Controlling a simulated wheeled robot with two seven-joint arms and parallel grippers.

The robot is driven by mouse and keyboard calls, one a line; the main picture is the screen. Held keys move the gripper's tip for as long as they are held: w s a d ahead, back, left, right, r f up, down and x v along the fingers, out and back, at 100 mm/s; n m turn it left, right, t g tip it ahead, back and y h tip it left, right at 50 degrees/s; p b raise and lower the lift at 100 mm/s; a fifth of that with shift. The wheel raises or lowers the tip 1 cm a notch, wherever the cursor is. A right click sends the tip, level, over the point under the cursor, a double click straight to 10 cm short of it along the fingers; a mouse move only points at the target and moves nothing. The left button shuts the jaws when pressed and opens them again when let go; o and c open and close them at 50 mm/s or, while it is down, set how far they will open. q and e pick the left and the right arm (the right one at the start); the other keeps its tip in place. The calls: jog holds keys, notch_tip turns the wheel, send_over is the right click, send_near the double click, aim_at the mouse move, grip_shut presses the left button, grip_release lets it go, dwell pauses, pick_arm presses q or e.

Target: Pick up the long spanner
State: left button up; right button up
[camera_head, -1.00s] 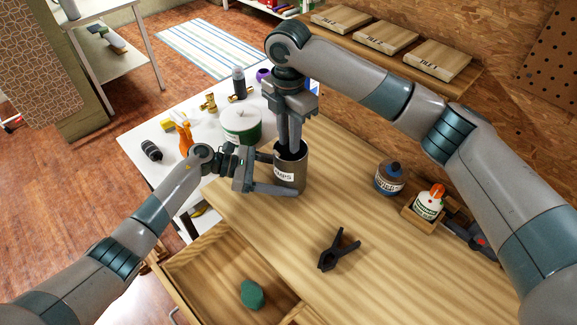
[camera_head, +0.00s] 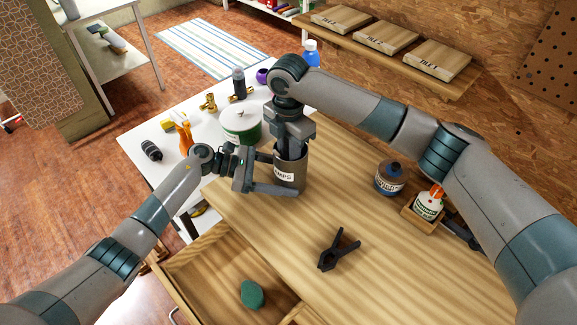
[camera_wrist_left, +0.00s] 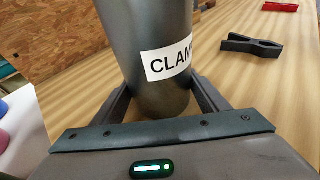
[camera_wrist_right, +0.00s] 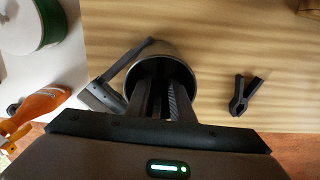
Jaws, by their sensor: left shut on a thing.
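A dark grey metal canister (camera_head: 292,177) with a white label reading "CLAM…" stands upright on the wooden workbench. My left gripper (camera_head: 270,180) is shut on its sides low down; in the left wrist view the canister (camera_wrist_left: 155,95) stands between the fingers. My right gripper (camera_head: 290,150) points straight down, with its fingers inside the canister's mouth. In the right wrist view the canister's rim (camera_wrist_right: 160,52) surrounds the fingers, and its inside is dark. I cannot tell whether the right gripper holds anything. I cannot make out a long spanner in any view.
A black clamp (camera_head: 338,250) lies on the bench. A brown jar (camera_head: 390,178) and white bottle (camera_head: 428,205) stand right. An open drawer (camera_head: 195,268) at the front holds a green object (camera_head: 252,294). A green-and-white tub (camera_head: 240,125) stands behind.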

jog(key=shift+f, duration=2.05)
grip_shut()
